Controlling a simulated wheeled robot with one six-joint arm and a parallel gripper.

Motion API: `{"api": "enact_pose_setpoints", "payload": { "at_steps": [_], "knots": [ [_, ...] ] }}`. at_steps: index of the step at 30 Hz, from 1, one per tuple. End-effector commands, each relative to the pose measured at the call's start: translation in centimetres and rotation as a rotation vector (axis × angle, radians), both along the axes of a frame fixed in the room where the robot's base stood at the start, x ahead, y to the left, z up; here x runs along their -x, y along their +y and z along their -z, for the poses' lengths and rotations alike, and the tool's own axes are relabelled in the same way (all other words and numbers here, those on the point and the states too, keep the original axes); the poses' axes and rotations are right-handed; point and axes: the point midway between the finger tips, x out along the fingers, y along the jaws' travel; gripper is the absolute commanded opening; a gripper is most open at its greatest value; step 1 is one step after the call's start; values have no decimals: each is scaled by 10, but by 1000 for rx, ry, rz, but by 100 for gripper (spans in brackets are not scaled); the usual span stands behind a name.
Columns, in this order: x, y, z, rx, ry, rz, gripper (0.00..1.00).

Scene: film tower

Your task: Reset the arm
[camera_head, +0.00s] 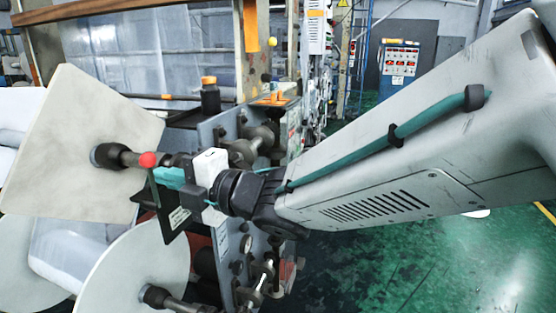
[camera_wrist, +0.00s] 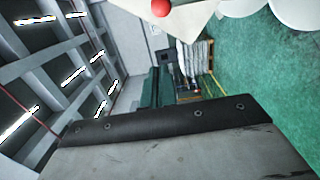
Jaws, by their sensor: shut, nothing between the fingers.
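My arm reaches from the right edge of the head view to the film machine at left. My gripper (camera_head: 168,178), with a white body and teal fingers, is at its end, pointing left. It is shut with nothing held. A red ball knob (camera_head: 148,159) on a dark lever appears just beside the fingertips; I cannot tell whether they touch. The red knob also shows at the top of the wrist view (camera_wrist: 160,8). The fingers cannot be made out in the wrist view.
A pale square plate (camera_head: 85,140) and a round pale disc (camera_head: 140,270) stand left of my gripper. A black bottle with an orange cap (camera_head: 210,97) stands behind it. A blue control cabinet (camera_head: 398,68) is at the back. Green floor (camera_head: 440,265) is open at right.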

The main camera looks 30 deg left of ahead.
Motion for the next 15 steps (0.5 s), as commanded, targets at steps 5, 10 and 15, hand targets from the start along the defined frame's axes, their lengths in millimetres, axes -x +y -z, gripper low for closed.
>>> {"api": "enact_pose_setpoints", "payload": {
  "at_steps": [5, 10, 15],
  "knots": [
    [-2, -17, 0, 1, 0, 1, 0],
    [-2, -19, 0, 0, 0, 0, 0],
    [-2, -19, 0, 0, 0, 0, 0]
  ]
}}
